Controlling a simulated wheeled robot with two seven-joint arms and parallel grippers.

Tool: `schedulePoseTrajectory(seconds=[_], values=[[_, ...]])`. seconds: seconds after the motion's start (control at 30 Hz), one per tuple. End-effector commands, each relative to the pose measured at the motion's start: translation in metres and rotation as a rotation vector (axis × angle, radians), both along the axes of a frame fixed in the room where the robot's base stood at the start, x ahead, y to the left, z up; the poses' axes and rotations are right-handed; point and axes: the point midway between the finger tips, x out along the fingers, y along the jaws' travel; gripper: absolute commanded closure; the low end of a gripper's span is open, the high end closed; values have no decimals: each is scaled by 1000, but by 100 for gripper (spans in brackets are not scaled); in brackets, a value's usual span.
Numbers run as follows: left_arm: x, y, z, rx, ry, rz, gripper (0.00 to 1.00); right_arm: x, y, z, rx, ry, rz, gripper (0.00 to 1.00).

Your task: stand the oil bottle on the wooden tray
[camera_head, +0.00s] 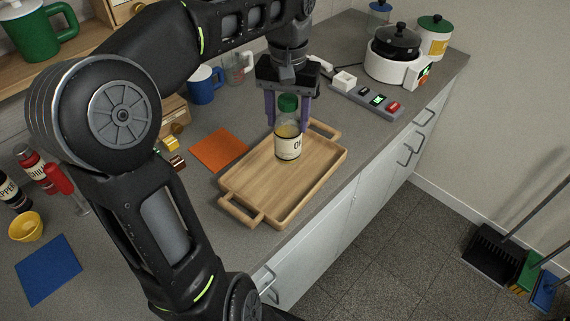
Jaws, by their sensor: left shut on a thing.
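The oil bottle (288,143) has a green cap, a clear body with yellowish oil and a white label. It is upright over the far half of the wooden tray (262,188), which has a handle at each end. I cannot tell whether its base touches the tray. My left gripper (288,112) points down from above, with its purple fingers on both sides of the bottle's upper part, shut on it. My right gripper is not in view.
An orange mat (219,150) lies left of the tray. A power strip (367,101) and a white cooker (397,65) with a dark lid stand behind it to the right. Blue mug (203,86) stands at the back. The counter's front edge runs close along the tray's right side.

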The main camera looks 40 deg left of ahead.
Motion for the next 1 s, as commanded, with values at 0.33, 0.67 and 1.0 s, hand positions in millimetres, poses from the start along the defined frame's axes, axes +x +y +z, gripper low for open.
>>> schedulePoseTrajectory(seconds=[0.33,0.67,1.0], values=[[0,0,-33,0,2,0,100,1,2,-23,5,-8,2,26],[0,0,-63,1,-1,-1,100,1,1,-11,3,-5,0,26],[-1,0,-73,-1,3,0,100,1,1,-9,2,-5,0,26]])
